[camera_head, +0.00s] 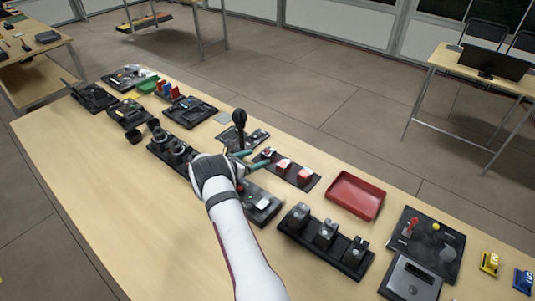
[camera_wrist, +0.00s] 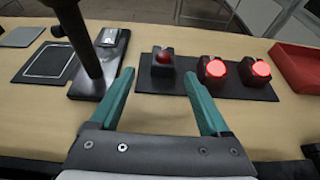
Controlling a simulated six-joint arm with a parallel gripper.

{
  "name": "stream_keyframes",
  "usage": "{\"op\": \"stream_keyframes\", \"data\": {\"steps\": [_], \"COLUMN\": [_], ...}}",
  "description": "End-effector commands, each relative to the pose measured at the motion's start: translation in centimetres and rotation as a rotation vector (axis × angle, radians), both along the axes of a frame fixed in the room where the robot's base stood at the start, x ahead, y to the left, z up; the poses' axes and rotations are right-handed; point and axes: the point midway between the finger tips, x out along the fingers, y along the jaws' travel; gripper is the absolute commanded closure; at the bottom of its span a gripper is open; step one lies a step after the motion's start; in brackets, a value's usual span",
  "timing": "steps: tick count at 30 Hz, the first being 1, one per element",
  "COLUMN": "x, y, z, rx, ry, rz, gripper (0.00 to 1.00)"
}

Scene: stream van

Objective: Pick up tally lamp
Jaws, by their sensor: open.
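Three tally lamps stand in a row on a black strip (camera_wrist: 240,90). In the wrist view the left lamp (camera_wrist: 163,57) has a black square housing and a dark red dome. The middle lamp (camera_wrist: 212,69) and right lamp (camera_wrist: 260,70) glow bright red. In the head view the row shows as a left lamp (camera_head: 268,151), a middle lamp (camera_head: 284,163) and a right lamp (camera_head: 305,174). My gripper (camera_wrist: 159,76) has green fingers, spread apart and empty. In the wrist view the left lamp appears between the fingertips, beyond them. In the head view my gripper (camera_head: 254,158) is beside that lamp.
A black stand with a tall post (camera_wrist: 86,45) rises just left of my fingers; it also shows in the head view (camera_head: 240,124). A red tray (camera_head: 355,195) lies right of the lamps. Black holders (camera_head: 325,238) stand nearer the front. The table's left front is bare.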

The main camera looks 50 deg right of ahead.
Motion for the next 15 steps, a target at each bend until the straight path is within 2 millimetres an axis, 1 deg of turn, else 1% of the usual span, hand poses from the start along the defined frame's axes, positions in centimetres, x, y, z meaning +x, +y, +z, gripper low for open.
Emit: {"op": "stream_keyframes", "data": {"steps": [2,6,9,11,15], "x": [-0.2,-0.6,-0.5,-0.5,-0.5], "y": [-1.0,-3.8,-5.0,-5.4,-5.4], "z": [-0.3,-1.0,-1.6,-1.7,-1.7], "rx": [0.0,0.0,0.001,0.001,0.001], "ry": [-0.001,-0.002,-0.001,-0.002,-0.001], "rz": [-0.004,-0.004,-0.002,-0.001,0.0], "gripper": [0.2,0.2,0.2,0.2,0.2]}}
